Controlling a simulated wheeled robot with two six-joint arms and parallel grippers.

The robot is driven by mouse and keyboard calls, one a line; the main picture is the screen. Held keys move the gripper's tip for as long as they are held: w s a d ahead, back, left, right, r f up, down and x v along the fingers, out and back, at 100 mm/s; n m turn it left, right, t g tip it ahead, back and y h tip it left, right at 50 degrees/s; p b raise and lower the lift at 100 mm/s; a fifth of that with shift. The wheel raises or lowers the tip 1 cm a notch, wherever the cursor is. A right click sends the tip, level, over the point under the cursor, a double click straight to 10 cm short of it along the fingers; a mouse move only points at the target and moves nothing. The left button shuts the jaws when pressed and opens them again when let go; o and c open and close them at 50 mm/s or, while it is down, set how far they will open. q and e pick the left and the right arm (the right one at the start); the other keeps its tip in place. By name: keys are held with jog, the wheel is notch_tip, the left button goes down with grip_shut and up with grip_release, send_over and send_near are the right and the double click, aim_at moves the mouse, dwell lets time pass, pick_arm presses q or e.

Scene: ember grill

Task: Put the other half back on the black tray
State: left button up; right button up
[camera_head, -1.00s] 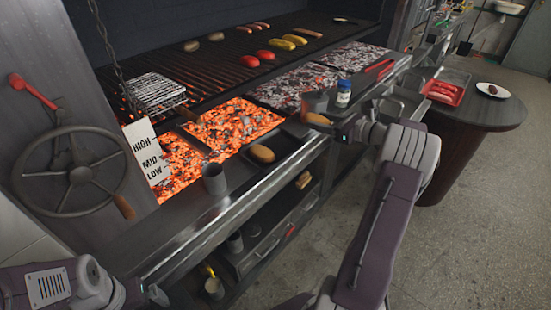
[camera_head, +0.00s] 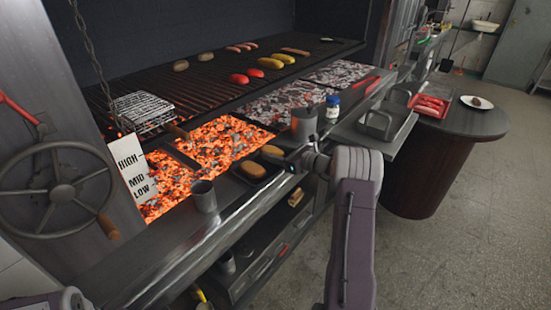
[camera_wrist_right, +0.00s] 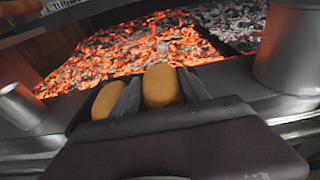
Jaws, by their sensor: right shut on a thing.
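A tan bun half (camera_head: 252,168) lies on the small black tray (camera_head: 264,181) on the metal ledge in front of the glowing coals. My right gripper (camera_head: 285,157) is shut on another bun half (camera_head: 272,151), at the tray's right end. In the right wrist view this held half (camera_wrist_right: 161,86) sits between the two fingers, and the other half (camera_wrist_right: 107,100) shows just left of the left finger. Whether the held half touches the tray is unclear. Only part of my left arm shows at the bottom left; its gripper is out of view.
A grey cup (camera_head: 204,196) stands left of the tray, and a metal canister (camera_head: 304,126) and a blue-capped jar (camera_head: 332,109) stand to its right. Sausages and peppers lie on the grill (camera_head: 215,85) above. Hot coals (camera_head: 215,140) glow behind the tray.

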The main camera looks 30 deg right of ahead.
notch_tip(320, 180, down, 2)
jog(key=shift+w, duration=0.1)
jog(key=shift+f, duration=0.1)
jog(key=o, duration=1.3)
